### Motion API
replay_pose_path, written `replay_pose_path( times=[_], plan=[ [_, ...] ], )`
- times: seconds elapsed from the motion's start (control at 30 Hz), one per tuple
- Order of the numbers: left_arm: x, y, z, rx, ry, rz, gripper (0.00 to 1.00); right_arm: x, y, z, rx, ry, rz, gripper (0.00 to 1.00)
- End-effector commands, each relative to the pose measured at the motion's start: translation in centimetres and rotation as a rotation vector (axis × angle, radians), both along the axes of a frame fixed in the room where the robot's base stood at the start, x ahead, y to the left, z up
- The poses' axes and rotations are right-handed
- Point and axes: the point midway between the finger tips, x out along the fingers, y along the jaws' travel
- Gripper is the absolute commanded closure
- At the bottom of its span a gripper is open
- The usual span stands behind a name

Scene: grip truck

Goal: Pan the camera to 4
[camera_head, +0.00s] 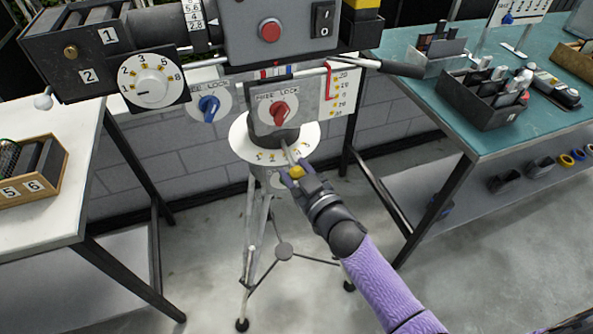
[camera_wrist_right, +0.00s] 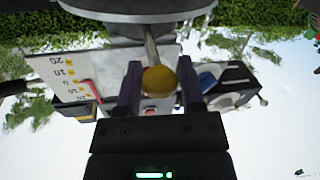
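The camera (camera_head: 265,35) stands on a tripod (camera_head: 255,235) in the middle of the head view. Under its head is a round white pan dial (camera_head: 308,138) with small yellow marks, too small to read. A metal handle (camera_head: 290,153) comes out over the dial towards me and ends in a yellow knob (camera_head: 296,172). My right gripper (camera_head: 297,173) is at the knob, one finger on each side. In the right wrist view the yellow knob (camera_wrist_right: 160,80) lies between the spread fingers, with a narrow gap on the right. My left gripper is not in view.
A white table (camera_head: 50,235) with a wooden box (camera_head: 50,190) stands left. A teal workbench (camera_head: 430,85) with a black bin (camera_head: 470,105) stands right. Red (camera_head: 280,112) and blue (camera_head: 209,108) lock knobs sit above the dial. The floor around the tripod legs is clear.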

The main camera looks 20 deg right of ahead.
Motion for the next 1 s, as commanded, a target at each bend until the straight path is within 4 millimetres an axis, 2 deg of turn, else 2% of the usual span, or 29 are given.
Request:
replay_pose_path(
  times=[0.03, 0.2, 0.23, 1.0],
  plan=[
    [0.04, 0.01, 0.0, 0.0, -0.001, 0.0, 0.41, -0.01, 0.0, 0.0, 0.0, 0.0, 0.0, 0.62],
    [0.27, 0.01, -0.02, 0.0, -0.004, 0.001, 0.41, -0.02, -0.01, -0.01, 0.0, 0.0, 0.0, 0.98],
    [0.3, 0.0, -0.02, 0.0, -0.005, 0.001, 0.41, -0.02, -0.01, -0.01, 0.0, 0.0, 0.0, 1.0],
    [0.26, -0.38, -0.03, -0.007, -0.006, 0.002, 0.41, -0.03, 0.0, -0.04, 0.0, 0.001, 0.0, 1.0]
  ],
)
